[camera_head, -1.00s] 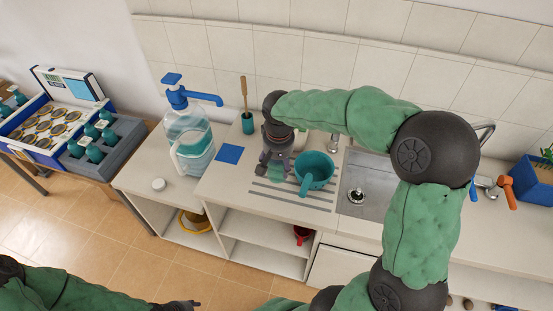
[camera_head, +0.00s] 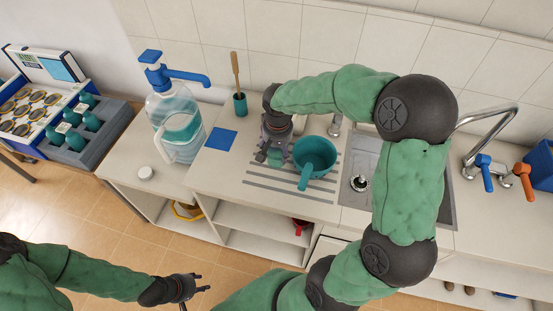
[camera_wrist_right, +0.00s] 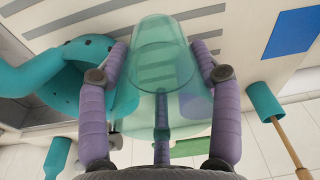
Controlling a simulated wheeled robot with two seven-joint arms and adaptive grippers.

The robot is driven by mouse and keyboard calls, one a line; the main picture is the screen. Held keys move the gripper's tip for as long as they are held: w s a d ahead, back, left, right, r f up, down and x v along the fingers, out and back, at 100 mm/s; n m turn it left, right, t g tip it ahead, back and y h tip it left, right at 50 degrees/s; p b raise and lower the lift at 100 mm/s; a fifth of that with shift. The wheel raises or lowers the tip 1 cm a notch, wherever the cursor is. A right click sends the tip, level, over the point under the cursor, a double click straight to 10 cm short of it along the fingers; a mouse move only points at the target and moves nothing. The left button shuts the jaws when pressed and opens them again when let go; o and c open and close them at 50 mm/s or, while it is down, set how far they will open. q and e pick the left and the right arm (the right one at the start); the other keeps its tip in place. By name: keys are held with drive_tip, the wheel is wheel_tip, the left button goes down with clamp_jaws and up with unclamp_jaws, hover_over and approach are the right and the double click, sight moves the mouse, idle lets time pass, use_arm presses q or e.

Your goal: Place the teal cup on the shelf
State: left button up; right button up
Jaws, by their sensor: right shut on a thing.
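The teal cup (camera_wrist_right: 163,65) is see-through and lies between the purple fingers of my right gripper (camera_wrist_right: 160,75) in the right wrist view; the gripper is shut on it. In the head view the cup (camera_head: 275,158) shows faintly at my right gripper (camera_head: 274,150), over the striped drainer part of the counter, just left of a teal pot (camera_head: 314,158). I cannot tell if the cup touches the counter. The open shelf (camera_head: 250,218) is under the counter. My left gripper (camera_head: 196,289) is empty, its fingers apart, low in front of the cabinet.
A water jug (camera_head: 178,125) with a blue pump, a blue square (camera_head: 221,140) and a teal holder with a brush (camera_head: 240,104) stand left of the cup. A red cup (camera_head: 299,226) and a yellow bowl (camera_head: 187,211) are under the counter. The sink is right.

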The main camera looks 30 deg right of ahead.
sight(277, 159)
drive_tip(key=shift+w+f+b, duration=0.1)
drive_tip(key=shift+f+b, duration=0.5)
drive_tip(key=shift+f, duration=2.1)
drive_tip(key=shift+f, duration=0.15)
drive_tip(key=o, duration=1)
drive_tip(key=shift+c, duration=0.2)
